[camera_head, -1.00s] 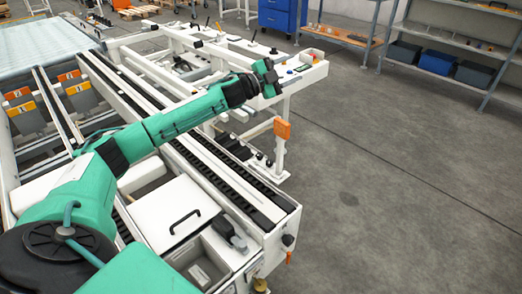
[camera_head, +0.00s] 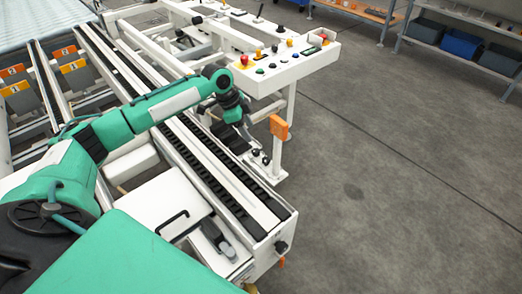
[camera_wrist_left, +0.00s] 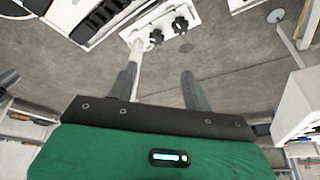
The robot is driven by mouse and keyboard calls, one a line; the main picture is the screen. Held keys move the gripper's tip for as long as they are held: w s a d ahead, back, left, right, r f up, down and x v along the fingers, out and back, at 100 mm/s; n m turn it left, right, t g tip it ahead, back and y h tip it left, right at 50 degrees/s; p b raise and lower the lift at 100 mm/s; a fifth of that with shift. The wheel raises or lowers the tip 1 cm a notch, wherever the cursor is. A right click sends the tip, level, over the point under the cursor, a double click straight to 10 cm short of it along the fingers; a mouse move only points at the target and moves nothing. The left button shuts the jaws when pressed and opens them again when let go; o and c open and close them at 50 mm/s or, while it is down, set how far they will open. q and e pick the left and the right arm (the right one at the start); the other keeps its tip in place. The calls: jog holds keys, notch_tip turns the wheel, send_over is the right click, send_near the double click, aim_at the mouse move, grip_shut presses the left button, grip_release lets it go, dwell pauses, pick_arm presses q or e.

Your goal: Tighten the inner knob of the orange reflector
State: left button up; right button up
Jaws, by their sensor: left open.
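The orange reflector (camera_head: 279,127) is fixed beside a white post at the machine's side. Dark knobs (camera_head: 255,153) show just below and left of it; I cannot tell which is the inner one in the head view. In the left wrist view two black knobs, one nearer the post (camera_wrist_left: 156,36) and one farther out (camera_wrist_left: 181,25), sit on a white bracket. My left gripper (camera_wrist_left: 158,82) is open and empty, its fingers pointing toward the knobs but apart from them. In the head view, its wrist hides part of the gripper. My right gripper is out of view.
A white control panel (camera_head: 290,62) with coloured buttons stands behind the reflector. Conveyor rails (camera_head: 205,165) run beneath my left arm. A white lid with a black handle (camera_head: 172,222) lies in front. The grey floor (camera_head: 400,170) to the right is clear.

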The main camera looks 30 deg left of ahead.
pick_arm(q)
jog(key=b, duration=0.2)
send_near(265, 159)
jog(key=x, duration=0.7)
jog(key=shift+w+f, duration=0.1)
jog(key=shift+f, duration=0.15)
jog(key=shift+w+d+f, duration=0.1)
jog(key=shift+d+f, duration=0.05)
jog(key=shift+f, duration=0.25)
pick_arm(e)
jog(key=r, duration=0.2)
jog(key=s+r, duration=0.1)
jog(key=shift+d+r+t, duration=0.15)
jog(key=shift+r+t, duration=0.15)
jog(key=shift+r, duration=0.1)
pick_arm(q)
jog(key=c, duration=1)
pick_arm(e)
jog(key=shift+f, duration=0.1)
